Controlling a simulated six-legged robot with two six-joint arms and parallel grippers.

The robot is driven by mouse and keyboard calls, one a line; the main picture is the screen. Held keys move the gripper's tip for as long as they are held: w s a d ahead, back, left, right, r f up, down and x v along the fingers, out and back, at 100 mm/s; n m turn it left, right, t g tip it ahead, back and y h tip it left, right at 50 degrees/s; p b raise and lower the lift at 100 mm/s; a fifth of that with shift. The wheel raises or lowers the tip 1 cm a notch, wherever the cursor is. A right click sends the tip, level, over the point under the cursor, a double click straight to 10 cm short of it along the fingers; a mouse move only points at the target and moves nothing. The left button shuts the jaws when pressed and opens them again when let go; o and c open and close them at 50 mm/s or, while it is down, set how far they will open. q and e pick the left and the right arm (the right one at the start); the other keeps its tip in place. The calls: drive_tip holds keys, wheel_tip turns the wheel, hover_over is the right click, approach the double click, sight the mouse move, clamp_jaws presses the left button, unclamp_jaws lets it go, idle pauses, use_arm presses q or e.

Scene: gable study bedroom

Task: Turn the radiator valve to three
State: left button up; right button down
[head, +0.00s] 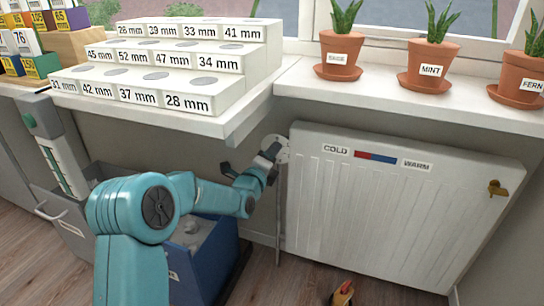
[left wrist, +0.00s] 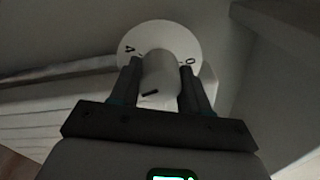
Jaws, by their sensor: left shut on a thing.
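The white radiator (head: 395,215) hangs under the window sill, with a COLD to WARM sign and a blue and red bar on its front. Its valve has a round white dial plate (head: 282,146) at the upper left corner. My left gripper (head: 270,154) is at the valve. In the left wrist view, the pale knob (left wrist: 162,72) sits between both fingers of my gripper (left wrist: 160,85), which is shut on it. The knob bears a short dark mark. The dial plate (left wrist: 165,30) behind shows a 0 at right and another dark mark at left; I cannot read a three. My right gripper is out of view.
White stepped blocks (head: 150,75) with millimetre labels stand on the sill above my left arm. Potted plants, including MINT (head: 430,68), stand on the sill at right. A blue bin (head: 215,265) is below my arm. A brass bleed valve (head: 497,188) is at the radiator's right.

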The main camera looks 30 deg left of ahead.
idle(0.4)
use_arm(q)
drive_tip(key=o, duration=1.1)
drive_tip(key=shift+c, duration=0.2)
drive_tip(key=s+d+p, duration=0.3)
drive_tip(key=s, duration=1.3)
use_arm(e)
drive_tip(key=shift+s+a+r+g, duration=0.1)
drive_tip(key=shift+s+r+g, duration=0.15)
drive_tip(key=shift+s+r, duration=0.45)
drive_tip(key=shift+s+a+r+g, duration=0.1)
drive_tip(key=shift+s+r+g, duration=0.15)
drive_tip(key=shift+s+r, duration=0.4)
use_arm(q)
drive_tip(key=shift+f, duration=0.1)
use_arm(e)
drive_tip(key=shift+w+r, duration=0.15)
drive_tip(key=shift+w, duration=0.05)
